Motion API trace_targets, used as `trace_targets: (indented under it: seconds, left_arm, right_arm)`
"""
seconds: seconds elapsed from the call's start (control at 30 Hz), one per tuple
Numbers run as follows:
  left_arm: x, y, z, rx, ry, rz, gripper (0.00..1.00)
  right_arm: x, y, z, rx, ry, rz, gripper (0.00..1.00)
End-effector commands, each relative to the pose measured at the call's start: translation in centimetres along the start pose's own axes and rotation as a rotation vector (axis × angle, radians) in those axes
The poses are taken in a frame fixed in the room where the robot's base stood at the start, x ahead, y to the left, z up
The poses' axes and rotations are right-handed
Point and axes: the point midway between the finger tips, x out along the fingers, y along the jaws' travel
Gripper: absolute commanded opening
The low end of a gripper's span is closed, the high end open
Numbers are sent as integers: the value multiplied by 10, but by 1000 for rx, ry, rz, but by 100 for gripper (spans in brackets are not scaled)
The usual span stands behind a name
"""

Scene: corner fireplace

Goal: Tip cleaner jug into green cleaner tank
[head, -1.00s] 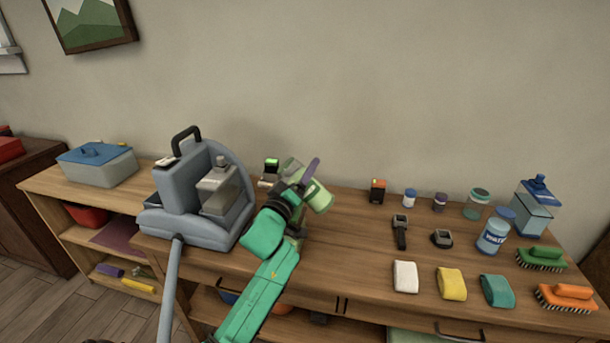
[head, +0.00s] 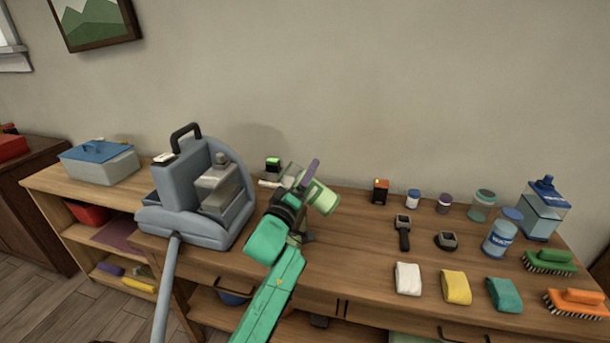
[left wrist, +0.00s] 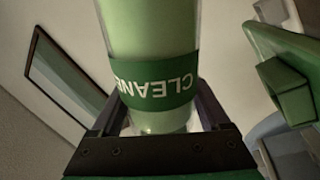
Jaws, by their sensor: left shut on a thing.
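The cleaner jug (head: 321,197) is pale green with a darker green label band. My left gripper (head: 309,181) is shut on it and holds it tilted above the table, right of the grey machine. In the left wrist view the jug (left wrist: 150,45) fills the middle between the fingers, its "CLEANE..." lettering upside down. A green box-like part (left wrist: 282,75), possibly the green cleaner tank, is at the right of that view, apart from the jug. In the head view I cannot make out the tank clearly behind my gripper. My right gripper is not in view.
Bottles, folded cloths and brushes (head: 550,262) occupy the right side. The tabletop (head: 350,245) between is clear.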

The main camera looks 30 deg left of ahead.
Motion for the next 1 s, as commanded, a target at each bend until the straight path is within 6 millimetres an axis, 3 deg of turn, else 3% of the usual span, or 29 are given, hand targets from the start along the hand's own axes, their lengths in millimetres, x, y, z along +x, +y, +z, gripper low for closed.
trace_targets:
  seconds: [1.0]
  left_arm:
    - [0,0,2,-72,22,4,0]
  right_arm:
    - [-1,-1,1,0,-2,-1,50]
